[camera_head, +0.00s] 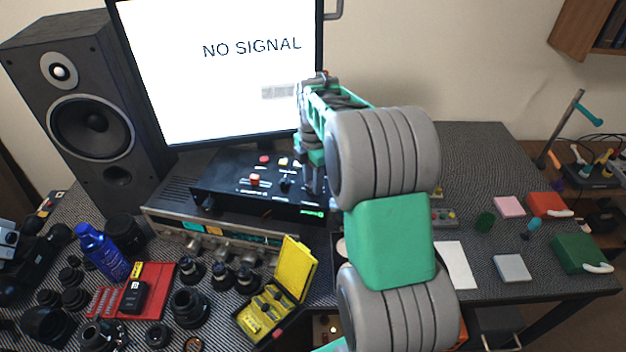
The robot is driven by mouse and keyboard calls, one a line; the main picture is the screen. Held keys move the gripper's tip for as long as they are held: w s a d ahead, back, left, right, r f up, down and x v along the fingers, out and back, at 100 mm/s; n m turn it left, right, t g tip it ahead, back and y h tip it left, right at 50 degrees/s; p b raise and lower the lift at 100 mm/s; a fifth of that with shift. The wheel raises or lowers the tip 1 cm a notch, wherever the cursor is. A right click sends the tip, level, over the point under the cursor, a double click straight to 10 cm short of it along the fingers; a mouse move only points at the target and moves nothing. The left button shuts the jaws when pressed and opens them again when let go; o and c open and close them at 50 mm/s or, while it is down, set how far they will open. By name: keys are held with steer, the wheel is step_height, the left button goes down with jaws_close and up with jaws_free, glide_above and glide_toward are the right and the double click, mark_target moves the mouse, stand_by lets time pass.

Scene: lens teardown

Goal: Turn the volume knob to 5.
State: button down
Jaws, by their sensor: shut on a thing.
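My arm reaches in from the lower right, and my gripper (313,186) points down onto the right part of the black control box (225,190). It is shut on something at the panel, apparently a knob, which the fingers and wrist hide. No label or number scale is readable, so I cannot tell its setting. A red knob (255,180) and a dark knob (285,184) stand on the same panel, left of my gripper. The box sits on a silver receiver (165,222) with several front knobs.
A monitor (220,90) reading "NO SIGNAL" stands behind the box, with a speaker (90,115) at left. A yellow case (297,268), a blue bottle (103,252), a red tray (155,275) and several lenses crowd the front left. Small pads and boxes lie at right.

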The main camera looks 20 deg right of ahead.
steer(key=shift+m, duration=0.3)
steer(key=m, duration=0.3)
steer(key=shift+m, duration=0.3)
steer(key=m, duration=0.3)
steer(key=shift+m+b, duration=0.3)
steer(key=shift+m, duration=0.1)
steer(key=m, duration=1.4)
steer(key=shift+b, duration=0.35)
steer(key=m, duration=0.4)
steer(key=shift+m, duration=1.6)
